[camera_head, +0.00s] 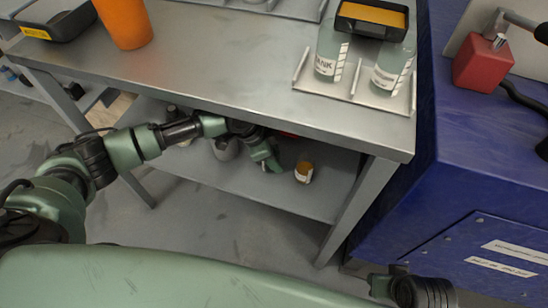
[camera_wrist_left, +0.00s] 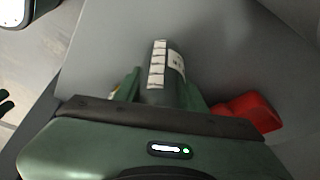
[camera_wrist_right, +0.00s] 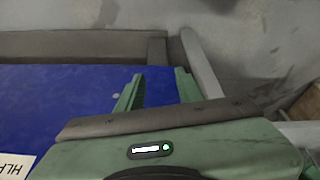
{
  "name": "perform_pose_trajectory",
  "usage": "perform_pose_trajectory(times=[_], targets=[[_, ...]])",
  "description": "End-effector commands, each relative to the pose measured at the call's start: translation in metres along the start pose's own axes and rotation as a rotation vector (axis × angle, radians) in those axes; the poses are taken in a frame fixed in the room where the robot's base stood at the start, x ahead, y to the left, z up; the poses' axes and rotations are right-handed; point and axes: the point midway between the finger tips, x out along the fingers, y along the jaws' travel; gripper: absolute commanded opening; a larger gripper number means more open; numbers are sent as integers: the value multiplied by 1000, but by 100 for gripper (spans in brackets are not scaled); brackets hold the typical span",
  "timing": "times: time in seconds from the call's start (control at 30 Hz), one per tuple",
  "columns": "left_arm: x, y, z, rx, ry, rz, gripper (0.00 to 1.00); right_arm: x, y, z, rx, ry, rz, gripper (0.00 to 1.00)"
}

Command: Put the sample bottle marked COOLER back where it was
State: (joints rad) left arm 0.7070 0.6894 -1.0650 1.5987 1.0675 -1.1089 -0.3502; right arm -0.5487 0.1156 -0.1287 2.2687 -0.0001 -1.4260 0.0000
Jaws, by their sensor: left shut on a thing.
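My left gripper (camera_head: 268,162) reaches under the tabletop, over the lower shelf. In the left wrist view its fingers (camera_wrist_left: 165,90) are shut on a dark grey-green bottle (camera_wrist_left: 182,82) with a pale strip and a white label; its lettering is not readable. A small bottle-like thing with an amber top and white label (camera_head: 304,174) shows just right of the gripper in the head view; I cannot tell if it is the held one. Two bottles stand in the tray (camera_head: 345,92) on the tabletop; the left one (camera_head: 328,52) reads "ANK". My right gripper (camera_wrist_right: 158,88) is open and empty.
The tabletop's front edge (camera_head: 240,104) overhangs the lower shelf (camera_head: 225,182). A grey container (camera_head: 226,148) stands behind my left arm. A red thing (camera_wrist_left: 248,112) lies beside the left gripper. An orange cup (camera_head: 125,22) stands on the tabletop. A blue cabinet (camera_head: 465,150) is at right.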

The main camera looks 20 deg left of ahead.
Motion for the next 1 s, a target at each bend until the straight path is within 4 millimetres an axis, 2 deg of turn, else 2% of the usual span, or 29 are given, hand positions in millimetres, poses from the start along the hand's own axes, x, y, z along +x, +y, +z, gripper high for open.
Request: perform_pose_trajectory(times=[0.07, 0.1, 0.53, 0.77, 0.8, 1.0], targets=[[2, 0, 1, -1, 0, 1, 1, 0, 0, 0, 0, 0, 0, 36], [2, 0, 1, 0, 0, 0, 49, 0, 0, 0, 0, 0, 0, 36], [-4, 0, 0, -1, 0, -1, 50, -2, 0, -1, 0, 2, 0, 36], [-36, -1, -1, -1, 1, -1, 50, 38, -2, 8, -3, -25, -5, 36], [-37, 0, 13, -5, -5, 1, 50, 43, -3, 9, -4, -25, -5, 36], [-56, 0, 60, -4, -5, -1, 50, 62, -4, 16, -5, -34, -7, 36]])
